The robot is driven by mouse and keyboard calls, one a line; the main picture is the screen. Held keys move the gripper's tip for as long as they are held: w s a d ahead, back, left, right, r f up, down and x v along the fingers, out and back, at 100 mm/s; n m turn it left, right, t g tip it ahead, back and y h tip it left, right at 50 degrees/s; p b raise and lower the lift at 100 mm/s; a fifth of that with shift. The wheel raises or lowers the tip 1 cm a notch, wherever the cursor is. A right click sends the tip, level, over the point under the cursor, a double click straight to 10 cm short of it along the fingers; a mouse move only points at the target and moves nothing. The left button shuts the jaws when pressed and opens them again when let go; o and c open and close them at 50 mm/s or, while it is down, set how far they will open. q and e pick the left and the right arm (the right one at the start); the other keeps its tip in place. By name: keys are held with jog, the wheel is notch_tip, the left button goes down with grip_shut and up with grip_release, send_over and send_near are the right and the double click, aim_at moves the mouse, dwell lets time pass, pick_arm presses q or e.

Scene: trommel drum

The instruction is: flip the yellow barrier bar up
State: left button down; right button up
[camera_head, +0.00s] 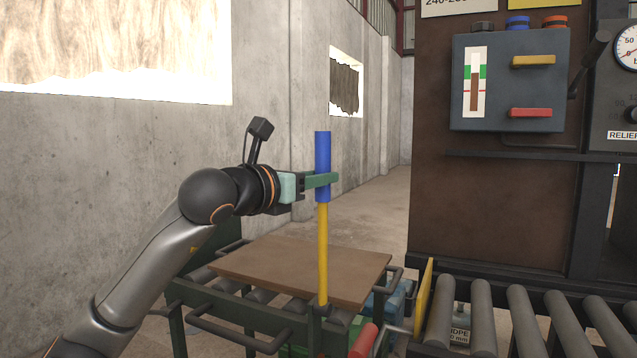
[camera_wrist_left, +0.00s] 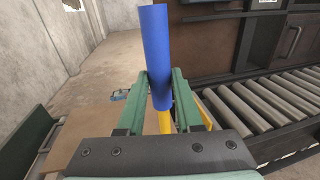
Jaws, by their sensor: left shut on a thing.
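The yellow barrier bar (camera_head: 322,250) stands upright in the head view, at the front edge of a roller stand. Its upper end is a blue grip (camera_head: 322,150). My left gripper (camera_head: 325,180) is shut on the lower part of the blue grip, coming in from the left. In the left wrist view the blue grip (camera_wrist_left: 156,55) stands between the two green fingers (camera_wrist_left: 162,95), and a little of the yellow bar (camera_wrist_left: 166,122) shows below. My right gripper is in neither view.
A brown board (camera_head: 290,268) lies on the roller stand (camera_head: 235,312) behind the bar. A roller conveyor (camera_head: 520,315) runs to the right, with a yellow plate (camera_head: 424,298) at its near end. A red handle (camera_head: 363,341) sticks out low beside the bar. A control box (camera_head: 510,80) hangs above.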

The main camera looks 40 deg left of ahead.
pick_arm(q)
jog(key=shift+d+f, duration=0.1)
jog(key=c, duration=1)
grip_release()
jog(key=shift+o, duration=0.8)
jog(key=shift+s, duration=0.2)
jog(key=shift+o, duration=1.3)
jog(key=s+b, duration=0.4)
jog(key=s, duration=0.8)
jog(key=shift+s+d+r, duration=0.2)
jog(key=shift+s+r, duration=0.05)
